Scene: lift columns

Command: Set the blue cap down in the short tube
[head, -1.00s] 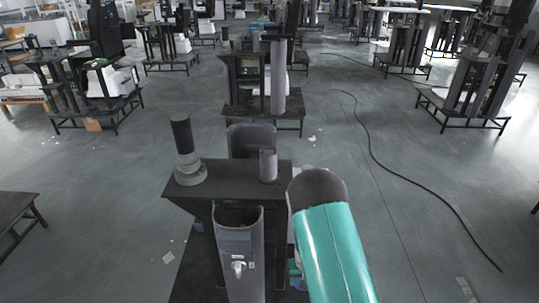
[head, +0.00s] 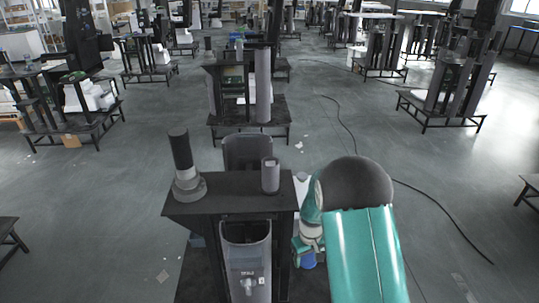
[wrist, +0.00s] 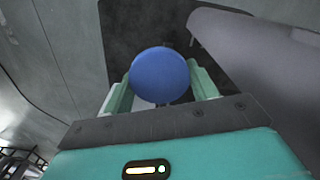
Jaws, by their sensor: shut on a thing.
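The blue cap (wrist: 160,74) is round and sits between the green fingers of my gripper (wrist: 162,88) in the wrist view. My gripper is shut on it. In the head view the blue cap (head: 308,261) shows partly, low beside the right side of the black stand, below its top. My arm hides part of the gripper there. The short tube (head: 270,176) is a grey upright cylinder at the right end of the stand's top. The gripper is to the right of and below the tube, apart from it.
The black stand top (head: 228,206) also bears a dark upright cylinder on a wider round base (head: 183,165) at its left end. Grey curved columns rise in front of and behind the stand. Open floor lies to the right, with a black cable (head: 440,215).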

